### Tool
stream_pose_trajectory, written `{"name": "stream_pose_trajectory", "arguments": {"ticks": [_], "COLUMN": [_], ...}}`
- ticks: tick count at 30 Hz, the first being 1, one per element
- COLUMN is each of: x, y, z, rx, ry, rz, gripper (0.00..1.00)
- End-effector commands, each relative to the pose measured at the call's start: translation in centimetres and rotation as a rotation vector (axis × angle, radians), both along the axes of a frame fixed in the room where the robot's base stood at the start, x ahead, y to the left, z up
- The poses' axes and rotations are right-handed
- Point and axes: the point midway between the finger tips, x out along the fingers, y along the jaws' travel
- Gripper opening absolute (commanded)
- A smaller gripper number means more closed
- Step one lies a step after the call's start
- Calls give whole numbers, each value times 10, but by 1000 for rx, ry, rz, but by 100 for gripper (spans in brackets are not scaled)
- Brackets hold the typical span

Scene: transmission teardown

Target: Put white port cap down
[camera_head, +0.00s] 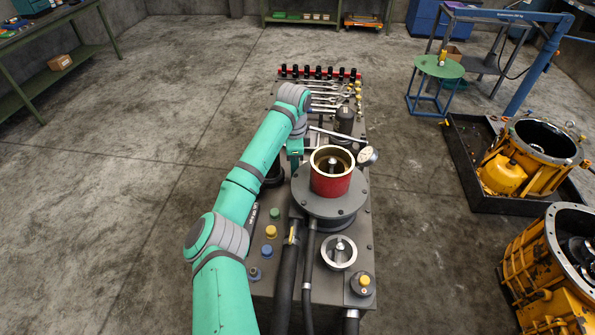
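I cannot pick out a white port cap with certainty in the head view. My arm reaches from the bottom up over the left side of the grey workbench (228,205), and its wrist bends down near the bench's middle. My gripper (294,160) is at the end of that wrist, just left of and behind the red cylinder (331,186). Its fingertips are too small and too covered to see, so neither their opening nor anything between them shows.
The red cylinder stands on a round grey flange (308,208). A silver round part (339,254), a yellow-topped fitting (363,283) and coloured caps (271,231) are in front. Wrenches (325,97) lie behind. Yellow housings (548,275) stand on the floor at right.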

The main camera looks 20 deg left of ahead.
Motion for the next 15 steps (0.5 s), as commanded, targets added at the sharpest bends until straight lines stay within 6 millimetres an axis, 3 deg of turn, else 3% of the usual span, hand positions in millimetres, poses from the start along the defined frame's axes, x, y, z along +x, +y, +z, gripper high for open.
{"name": "stream_pose_trajectory", "arguments": {"ticks": [3,15], "x": [0,0], "y": [0,-1], "z": [-12,-16], "rx": [0,-1], "ry": [-1,0], "rz": [0,-2], "gripper": [0,0]}}
